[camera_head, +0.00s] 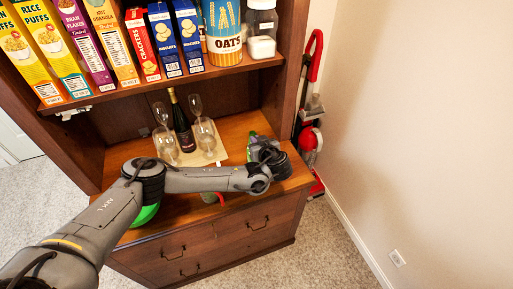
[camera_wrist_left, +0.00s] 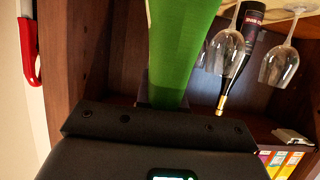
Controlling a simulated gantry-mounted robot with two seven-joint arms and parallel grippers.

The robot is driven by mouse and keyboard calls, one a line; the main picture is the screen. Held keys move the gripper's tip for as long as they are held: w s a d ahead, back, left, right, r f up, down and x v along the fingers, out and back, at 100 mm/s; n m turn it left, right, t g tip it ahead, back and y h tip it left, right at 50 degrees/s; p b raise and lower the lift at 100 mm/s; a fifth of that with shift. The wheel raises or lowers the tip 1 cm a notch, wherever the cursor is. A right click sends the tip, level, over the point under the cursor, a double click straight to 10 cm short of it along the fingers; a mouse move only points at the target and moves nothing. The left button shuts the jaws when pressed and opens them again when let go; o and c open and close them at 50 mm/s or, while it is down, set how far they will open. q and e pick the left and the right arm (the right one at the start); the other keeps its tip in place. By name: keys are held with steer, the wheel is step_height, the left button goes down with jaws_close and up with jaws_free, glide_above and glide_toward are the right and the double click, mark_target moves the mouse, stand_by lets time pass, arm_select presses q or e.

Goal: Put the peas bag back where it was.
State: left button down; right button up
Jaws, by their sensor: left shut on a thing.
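The peas bag (camera_wrist_left: 182,50) is a plain green shape rising from my left gripper (camera_wrist_left: 165,97) in the left wrist view. My left gripper is shut on it. In the head view my left arm reaches across the front of the hutch counter, with the left gripper (camera_head: 263,150) at the counter's right part. A bit of green of the bag (camera_head: 251,138) shows beside the gripper there; the rest is hidden by the gripper and wrist. I cannot tell whether the bag touches the counter. My right gripper is not in view.
Upturned-looking stemware in the wrist view stands as wine glasses (camera_head: 206,135) around a dark bottle (camera_head: 182,125) on a light mat (camera_head: 187,158). A green round thing (camera_head: 146,214) is partly under my arm. Cereal boxes (camera_head: 107,40) and an oats canister (camera_head: 223,45) fill the shelf above.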

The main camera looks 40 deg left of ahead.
arm_select(q)
steer(key=shift+f, duration=1.5)
steer(key=shift+f, duration=0.2)
steer(key=c, duration=1.3)
jaws_free()
steer(key=shift+o, duration=0.2)
steer(key=shift+r, duration=0.15)
